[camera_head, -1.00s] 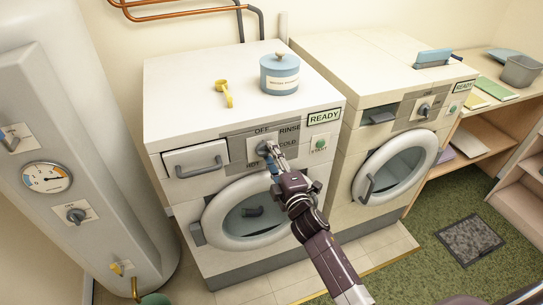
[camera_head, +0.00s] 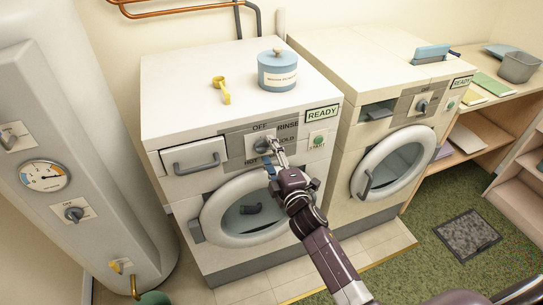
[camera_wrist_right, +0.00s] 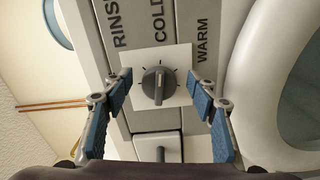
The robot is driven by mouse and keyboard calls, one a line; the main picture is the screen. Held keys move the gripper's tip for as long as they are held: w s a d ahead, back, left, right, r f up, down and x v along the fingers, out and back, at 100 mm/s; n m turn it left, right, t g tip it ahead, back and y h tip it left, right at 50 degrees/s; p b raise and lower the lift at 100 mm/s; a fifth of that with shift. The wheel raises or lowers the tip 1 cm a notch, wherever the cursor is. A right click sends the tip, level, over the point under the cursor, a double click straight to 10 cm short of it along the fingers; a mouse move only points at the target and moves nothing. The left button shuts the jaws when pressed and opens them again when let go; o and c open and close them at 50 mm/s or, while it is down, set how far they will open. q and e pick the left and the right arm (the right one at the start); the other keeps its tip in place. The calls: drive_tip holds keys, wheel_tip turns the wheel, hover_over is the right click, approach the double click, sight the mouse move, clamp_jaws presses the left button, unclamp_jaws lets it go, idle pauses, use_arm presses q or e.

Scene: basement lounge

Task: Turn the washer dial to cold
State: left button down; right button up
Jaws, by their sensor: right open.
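The left washer (camera_head: 235,270) stands against the back wall, with its grey dial (camera_head: 262,146) on a white plate at the front panel. The dial also shows in the right wrist view (camera_wrist_right: 158,86), with RINSE, COLD and WARM printed beyond it. Its ridge lies in line with COLD; I cannot tell for sure which end is the pointer. My right gripper (camera_head: 274,155) is at the dial and partly covers the labels. In the wrist view its blue fingers (camera_wrist_right: 158,77) are open, one on each side of the dial, apart from it. My left gripper is not in view.
A blue lidded canister (camera_head: 278,72) and a yellow scoop (camera_head: 221,92) sit on the washer top. A detergent drawer (camera_head: 195,157) is left of the dial, the round door (camera_head: 214,218) below. A second machine (camera_head: 360,223) stands right, a boiler tank (camera_head: 60,130) left.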

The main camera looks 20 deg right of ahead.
drive_tip(key=s, duration=1.2)
drive_tip(key=shift+d, duration=0.25)
drive_tip(key=s+f+m+g, duration=0.2)
drive_tip(key=s+f+g, duration=0.15)
drive_tip(key=f, duration=0.85)
drive_tip(key=s+a+f+m+g, duration=0.1)
drive_tip(key=s+f+m+g, duration=0.3)
drive_tip(key=f, duration=0.7)
drive_tip(key=s+f+m+g, duration=0.1)
drive_tip(key=s+f, duration=0.4)
drive_tip(key=f, duration=0.7)
drive_tip(key=s+d+f+m+g, duration=0.1)
drive_tip(key=s+f+m+g, duration=0.1)
drive_tip(key=s+f, duration=0.4)
drive_tip(key=s+d+f+m+g, duration=0.1)
drive_tip(key=s+f, duration=0.6)
drive_tip(key=s, duration=1)
drive_tip(key=s+f+m+g, duration=0.4)
drive_tip(key=s+f, duration=0.3)
drive_tip(key=s, duration=0.4)
drive_tip(key=shift+s+d+g+h, duration=0.15)
drive_tip(key=shift+d+g+h, duration=0.2)
drive_tip(key=shift+g, duration=0.4)
